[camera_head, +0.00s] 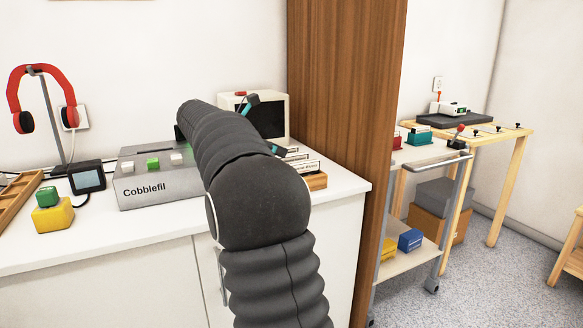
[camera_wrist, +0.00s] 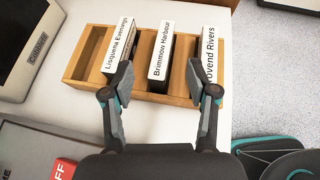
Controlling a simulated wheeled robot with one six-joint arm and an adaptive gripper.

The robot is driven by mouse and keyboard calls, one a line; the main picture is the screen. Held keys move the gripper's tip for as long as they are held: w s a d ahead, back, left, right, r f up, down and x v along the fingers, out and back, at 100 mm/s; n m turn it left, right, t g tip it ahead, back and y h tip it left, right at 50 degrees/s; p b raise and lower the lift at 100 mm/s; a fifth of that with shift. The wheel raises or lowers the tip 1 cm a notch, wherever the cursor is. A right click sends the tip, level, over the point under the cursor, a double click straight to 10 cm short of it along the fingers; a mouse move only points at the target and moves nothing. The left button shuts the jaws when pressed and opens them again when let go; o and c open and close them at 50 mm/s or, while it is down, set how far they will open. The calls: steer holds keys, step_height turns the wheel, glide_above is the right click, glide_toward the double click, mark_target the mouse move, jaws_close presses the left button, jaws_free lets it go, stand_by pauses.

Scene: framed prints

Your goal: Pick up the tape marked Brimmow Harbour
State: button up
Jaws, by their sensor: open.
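The tape marked Brimmow Harbour (camera_wrist: 161,52) stands in the middle of a wooden rack (camera_wrist: 82,66) in the wrist view, its white label facing up. The tape marked Lisquena Evenings (camera_wrist: 118,46) stands to its left, and one whose label reads "ovend Rivers" (camera_wrist: 210,55) to its right. My gripper (camera_wrist: 165,84) is open and empty between its fingers. In the picture its left finger overlaps the Lisquena Evenings tape's lower end and its right finger lies by the right tape. The Brimmow Harbour tape lies between the fingertips. In the head view my arm hides most of the rack (camera_head: 317,181).
A grey Cobblefil device (camera_head: 150,188) stands left of my arm, and a small monitor (camera_head: 268,117) behind it. A wooden panel (camera_head: 340,120) rises right of the counter. Red headphones (camera_head: 42,90) hang on a stand at the left. The counter's front strip (camera_head: 100,250) is clear.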

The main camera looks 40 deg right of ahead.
steer(key=shift+b+x, duration=0.35)
steer(key=shift+x, duration=2.25)
steer(key=shift+s, duration=0.1)
jaws_close()
